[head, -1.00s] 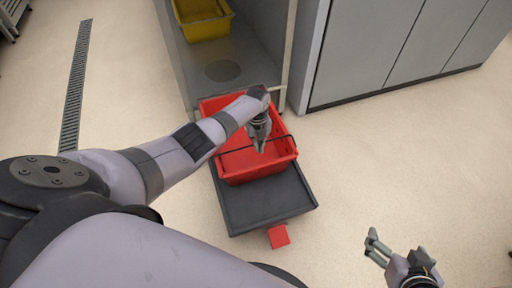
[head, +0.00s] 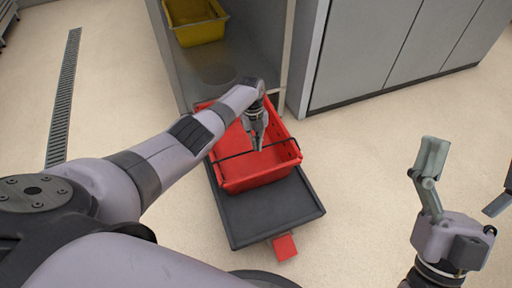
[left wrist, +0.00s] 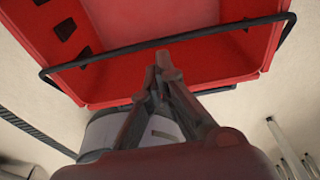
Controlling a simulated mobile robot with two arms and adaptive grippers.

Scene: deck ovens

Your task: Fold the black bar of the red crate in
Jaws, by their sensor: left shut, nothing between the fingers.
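The red crate (head: 262,178) sits on a dark platform in the middle of the head view, and fills the top of the left wrist view (left wrist: 100,90). Its thin black bar (head: 232,155) spans the crate's open top near the front side. The bar also crosses the left wrist view (left wrist: 225,28), just beyond my fingertips. My left gripper (head: 257,148) is shut and empty, pointing down over the crate close to the bar; I cannot tell whether it touches it. My right gripper (head: 464,178) is open and empty at the lower right, well away from the crate.
The dark platform (head: 260,213) under the crate has a red block (head: 284,246) at its front edge. Behind stands an open grey cabinet with a yellow crate (head: 196,24). Grey cupboards (head: 385,45) stand at the back right. The floor (head: 375,145) right of the platform is clear.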

